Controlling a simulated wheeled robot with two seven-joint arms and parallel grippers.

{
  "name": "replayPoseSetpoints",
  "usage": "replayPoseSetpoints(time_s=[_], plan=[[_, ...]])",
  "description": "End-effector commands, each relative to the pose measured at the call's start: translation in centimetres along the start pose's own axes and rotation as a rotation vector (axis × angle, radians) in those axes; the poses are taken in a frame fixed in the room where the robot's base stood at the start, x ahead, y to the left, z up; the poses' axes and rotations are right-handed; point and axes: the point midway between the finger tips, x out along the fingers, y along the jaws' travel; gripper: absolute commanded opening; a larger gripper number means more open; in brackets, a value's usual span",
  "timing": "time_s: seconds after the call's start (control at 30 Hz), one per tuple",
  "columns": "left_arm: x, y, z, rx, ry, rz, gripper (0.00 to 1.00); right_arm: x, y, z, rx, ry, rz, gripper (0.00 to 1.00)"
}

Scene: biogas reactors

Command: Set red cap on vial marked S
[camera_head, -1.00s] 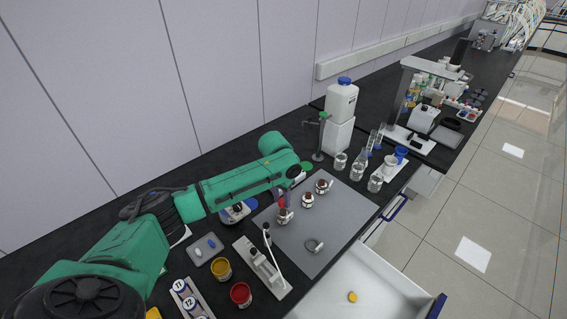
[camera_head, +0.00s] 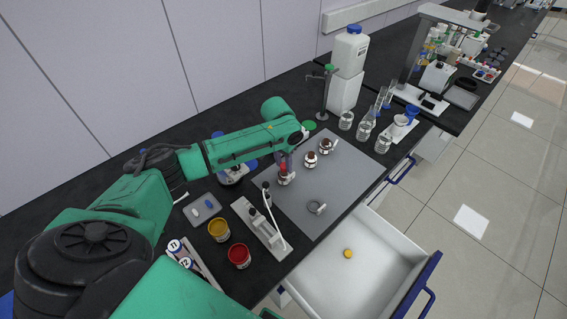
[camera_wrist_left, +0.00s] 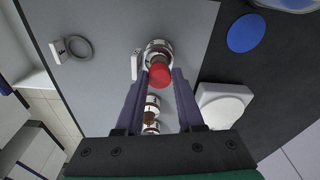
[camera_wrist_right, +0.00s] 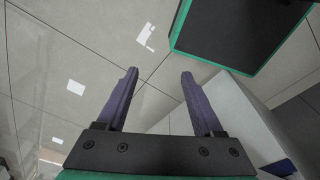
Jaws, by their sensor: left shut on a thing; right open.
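My left gripper (camera_head: 286,162) points down over the nearest of three small brown vials on the grey mat. It is shut on a red cap (camera_wrist_left: 159,76), held between the fingertips (camera_wrist_left: 158,78). The cap (camera_head: 283,169) shows just above that nearest vial (camera_head: 285,180). In the left wrist view the cap overlaps this vial's (camera_wrist_left: 158,48) near edge; I cannot tell whether they touch. The other two vials (camera_head: 310,159) (camera_head: 326,146) stand behind it. The tags on the vials are too small to read. My right gripper (camera_wrist_right: 158,75) is open and empty above the floor.
A grey ring with a tag (camera_head: 316,207) lies on the mat (camera_head: 335,182). A white stand (camera_head: 262,230), yellow jar (camera_head: 219,230) and red jar (camera_head: 239,256) are at the left. An open drawer (camera_head: 375,262) holds a yellow piece (camera_head: 348,253). Glassware stands behind the mat.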

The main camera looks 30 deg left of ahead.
Motion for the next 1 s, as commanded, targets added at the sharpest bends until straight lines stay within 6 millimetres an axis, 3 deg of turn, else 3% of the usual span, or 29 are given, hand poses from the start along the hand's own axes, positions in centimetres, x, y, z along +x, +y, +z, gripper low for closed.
replayPoseSetpoints(time_s=[0.27,1.0], plan=[[-0.1,0.0,0.0,0.0,0.0,0.0,0.0,-0.2,0.0,2.3,-0.002,-0.037,0.0,0.69],[0.1,0.0,0.2,0.0,0.0,0.0,0.0,-1.1,0.7,1.7,-0.003,-0.029,0.009,0.69]])
